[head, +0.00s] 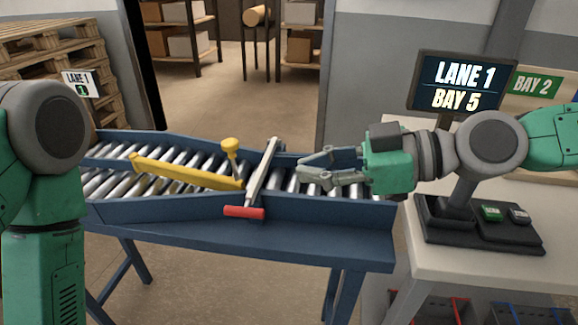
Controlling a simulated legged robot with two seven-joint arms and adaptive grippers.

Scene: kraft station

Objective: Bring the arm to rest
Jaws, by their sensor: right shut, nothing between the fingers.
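My right gripper (318,168) reaches in from the right on a green and grey arm. Its fingers point left over the right end of the blue roller conveyor (312,210), and nothing is between them. The fingers are shut. They are a short way right of a grey crossbar (262,172) with a red handle (244,212). My left arm stands at the left edge of the head view, and its gripper is out of the picture.
A yellow diverter arm (185,172) with a yellow knob (230,144) lies across the rollers. A screen (461,84) reads LANE 1, BAY 5. A base with green and grey buttons (491,213) sits on the white table (425,275). Wooden pallets (40,50) stand at the left.

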